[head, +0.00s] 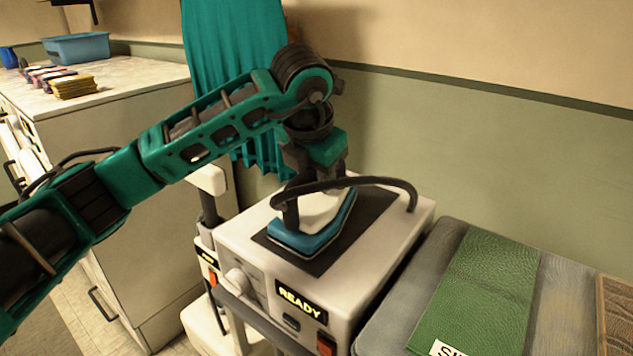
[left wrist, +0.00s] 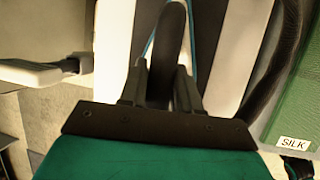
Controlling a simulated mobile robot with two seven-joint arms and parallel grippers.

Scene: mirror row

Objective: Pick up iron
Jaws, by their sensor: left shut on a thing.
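The iron (head: 314,228) has a blue soleplate and a white body. It sits on the dark pad (head: 372,216) on top of a white station box (head: 357,277) with a lit READY sign. A dark cord loops from the iron to the box's right side. My left gripper (head: 312,200) reaches down over the iron and is shut on its dark handle. In the left wrist view my left gripper's fingers (left wrist: 160,88) stand either side of the handle (left wrist: 172,40). The fingers hide part of the iron. My right gripper is not in view.
A green cloth (head: 485,285) labelled SILK lies on a grey padded surface (head: 577,300) at the right, beside a brown piece (head: 616,310). A teal curtain (head: 235,60) hangs behind my arm. A cabinet with a blue bin (head: 77,47) and stacked cloths stands at the left.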

